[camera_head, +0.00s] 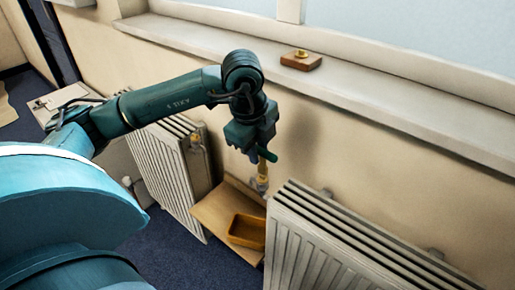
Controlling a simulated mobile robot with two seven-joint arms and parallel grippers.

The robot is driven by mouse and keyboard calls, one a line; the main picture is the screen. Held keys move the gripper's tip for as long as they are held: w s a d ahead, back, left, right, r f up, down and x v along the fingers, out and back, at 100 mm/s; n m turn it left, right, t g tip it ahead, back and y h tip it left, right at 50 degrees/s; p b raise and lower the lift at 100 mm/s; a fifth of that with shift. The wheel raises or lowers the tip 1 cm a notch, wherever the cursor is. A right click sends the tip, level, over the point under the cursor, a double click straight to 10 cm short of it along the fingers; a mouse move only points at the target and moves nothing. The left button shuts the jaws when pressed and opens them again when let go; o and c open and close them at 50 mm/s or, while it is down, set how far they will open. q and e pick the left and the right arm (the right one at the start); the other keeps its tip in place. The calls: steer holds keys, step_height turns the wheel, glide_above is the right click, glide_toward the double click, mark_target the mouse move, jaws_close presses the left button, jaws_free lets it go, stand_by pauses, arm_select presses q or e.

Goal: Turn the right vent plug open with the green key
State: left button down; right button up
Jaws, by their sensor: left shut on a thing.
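My left gripper (256,148) points down beside the right radiator, shut on the green key (267,155). A little of the key's green handle shows at the jaws. A brass upright part (262,170) stands just below it, at the left end of the right radiator (335,245). I cannot tell whether this is the key's shaft or the right vent plug, nor whether key and plug are engaged. The left radiator (165,175) has a brass fitting (196,141) at its right end. My right gripper is not in view.
A wooden shelf (212,212) with an orange-brown tray (247,231) lies low between the radiators. A wooden block with a brass piece (301,61) sits on the window sill (400,95). The wall is close behind my gripper. Blue carpet (185,265) is clear at the front.

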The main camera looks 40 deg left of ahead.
arm_select(q)
steer(key=shift+f+b, duration=0.85)
steer(key=shift+f, duration=0.2)
stand_by(0.9)
steer(key=shift+s+n, duration=0.1)
steer(key=shift+n, duration=0.9)
steer(key=shift+y, duration=0.3)
steer(key=shift+s+f+n, duration=0.1)
steer(key=shift+s+n, duration=0.1)
steer(key=shift+n, duration=1)
steer(key=shift+s+n+y, duration=0.15)
steer(key=shift+n+y, duration=0.25)
steer(key=shift+n, duration=0.7)
